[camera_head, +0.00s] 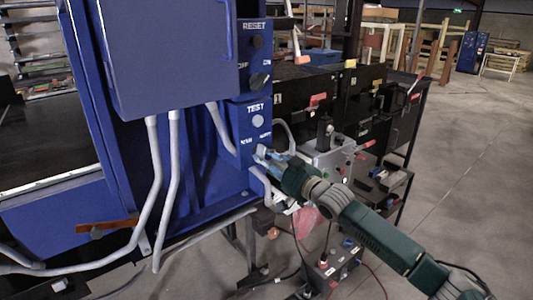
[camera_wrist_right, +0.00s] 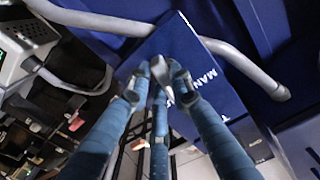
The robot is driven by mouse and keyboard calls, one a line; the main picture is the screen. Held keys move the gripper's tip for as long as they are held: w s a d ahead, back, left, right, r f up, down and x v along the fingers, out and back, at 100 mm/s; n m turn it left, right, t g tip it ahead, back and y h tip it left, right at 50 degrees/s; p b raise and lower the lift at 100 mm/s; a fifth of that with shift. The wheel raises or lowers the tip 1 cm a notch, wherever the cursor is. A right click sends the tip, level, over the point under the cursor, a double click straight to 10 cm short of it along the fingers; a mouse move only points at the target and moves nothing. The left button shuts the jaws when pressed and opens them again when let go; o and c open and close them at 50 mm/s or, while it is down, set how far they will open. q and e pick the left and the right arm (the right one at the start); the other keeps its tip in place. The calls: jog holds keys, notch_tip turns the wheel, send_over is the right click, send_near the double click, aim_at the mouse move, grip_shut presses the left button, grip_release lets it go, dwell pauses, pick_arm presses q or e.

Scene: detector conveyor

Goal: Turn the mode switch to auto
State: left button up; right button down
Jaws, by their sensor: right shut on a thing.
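The blue control panel (camera_head: 248,112) carries labels RESET, OFF, ON and TEST, with two small labels low down that are too small to read surely. My right gripper (camera_head: 265,156) is at the panel's lower part, just below those labels. In the right wrist view its blue fingers (camera_wrist_right: 153,84) are closed around a small grey switch knob (camera_wrist_right: 160,70) beside the letters "MAN" on the blue face. The fingers hide part of the knob, and which position it points to is not clear. In the head view the fingers cover the knob. My left gripper does not show.
Grey conduits (camera_head: 158,190) run down the blue machine left of the panel, and one (camera_wrist_right: 245,65) passes close to the fingers in the wrist view. Black shelving with equipment (camera_head: 345,100) stands to the right. The floor (camera_head: 470,170) at far right is free.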

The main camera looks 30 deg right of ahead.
jog(key=m+p, duration=0.1)
jog(key=m, duration=0.2)
jog(key=shift+a+r+m, duration=0.1)
jog(key=shift+m, duration=0.2)
jog(key=shift+a+m+p, duration=0.1)
jog(key=shift+m+p, duration=0.6)
jog(key=shift+m, duration=0.7)
jog(key=c, duration=1.5)
grip_release()
jog(key=shift+c, duration=0.2)
jog(key=s, duration=1.2)
jog(key=shift+d, duration=0.45)
jog(key=shift+d+f, duration=0.1)
jog(key=shift+f, duration=0.1)
